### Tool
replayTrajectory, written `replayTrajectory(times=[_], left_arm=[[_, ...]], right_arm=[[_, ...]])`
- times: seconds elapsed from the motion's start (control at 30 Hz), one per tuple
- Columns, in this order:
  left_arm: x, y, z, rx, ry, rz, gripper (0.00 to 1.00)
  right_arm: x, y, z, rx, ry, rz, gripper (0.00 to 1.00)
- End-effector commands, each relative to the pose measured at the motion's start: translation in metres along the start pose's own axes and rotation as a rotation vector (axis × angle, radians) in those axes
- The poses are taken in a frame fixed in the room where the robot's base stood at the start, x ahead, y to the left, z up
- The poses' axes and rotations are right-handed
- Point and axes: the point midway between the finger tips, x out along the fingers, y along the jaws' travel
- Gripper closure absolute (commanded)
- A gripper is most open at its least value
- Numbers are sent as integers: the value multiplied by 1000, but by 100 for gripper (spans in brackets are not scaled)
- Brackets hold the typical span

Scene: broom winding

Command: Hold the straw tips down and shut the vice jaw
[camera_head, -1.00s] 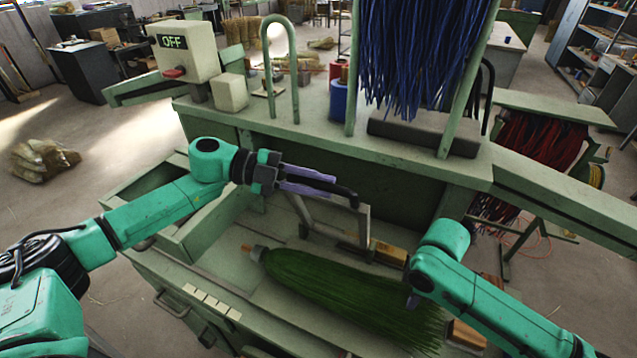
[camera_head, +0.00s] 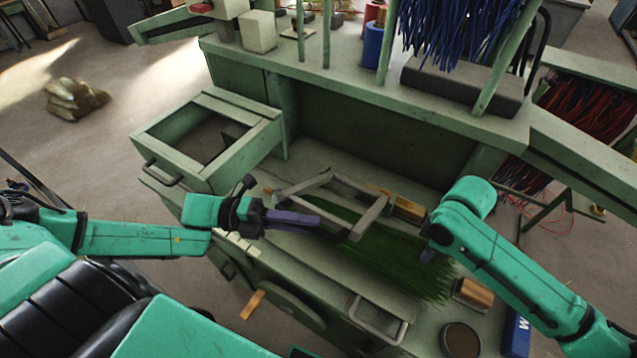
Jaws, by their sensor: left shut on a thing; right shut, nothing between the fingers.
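The green straw broom (camera_head: 385,248) lies on the bench, its straw tips (camera_head: 432,285) toward the right front. The grey metal frame of the vice jaw (camera_head: 372,215) lies low over the broom's upper part; I cannot tell if it touches the straw. My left gripper (camera_head: 318,222) is shut on the frame's dark handle (camera_head: 333,235), above the broom. My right gripper (camera_head: 428,257) is shut and empty, at the straw toward the tips. It is mostly hidden by its own arm, and it seems to touch the straw. The broom's neck end is largely hidden.
An open drawer (camera_head: 206,152) sticks out at the left. Blue bristles (camera_head: 455,35) hang above the raised shelf (camera_head: 350,82).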

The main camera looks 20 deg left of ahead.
Motion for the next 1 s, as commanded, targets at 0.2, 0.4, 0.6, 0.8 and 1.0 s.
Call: replayTrajectory(times=[0.2,0.4,0.6,0.8,1.0], left_arm=[[-13,60,-25,190,-13,-84,100],[-18,111,-39,350,-11,-143,100],[-21,143,-47,416,-1,-164,94],[-21,141,-45,417,-2,-167,48],[-22,139,-44,418,-2,-169,48]], right_arm=[[0,0,0,0,0,0,100],[0,0,0,0,0,0,100],[1,0,0,0,0,0,100],[1,0,0,0,0,0,100],[1,0,0,0,0,-1,100]])
